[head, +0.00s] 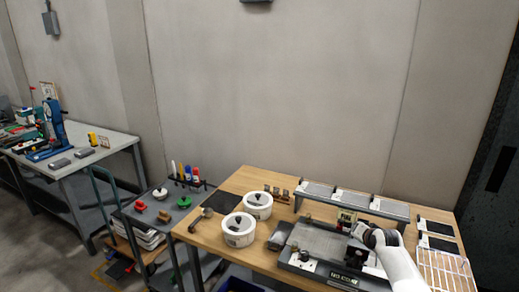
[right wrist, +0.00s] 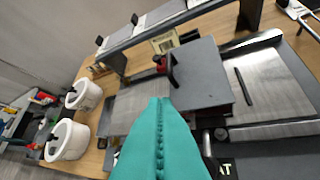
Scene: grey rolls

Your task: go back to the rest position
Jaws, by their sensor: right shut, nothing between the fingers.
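My right arm comes in from the lower right of the head view, and its dark wrist end (head: 372,237) is over the grey flat machine (head: 322,243) on the wooden table. In the right wrist view my right gripper (right wrist: 160,102) shows as teal fingers closed together along a seam, with nothing held. The gripper is above the machine's grey plate (right wrist: 133,112); whether it touches cannot be told. My left gripper is not in view.
Two white round tubs (head: 238,230) (head: 258,206) stand left of the machine. A raised rack (head: 335,203) with grey panels stands behind it. A slotted white tray (head: 446,272) lies at the right. A tool cart (head: 168,207) stands left of the wooden table (head: 213,238).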

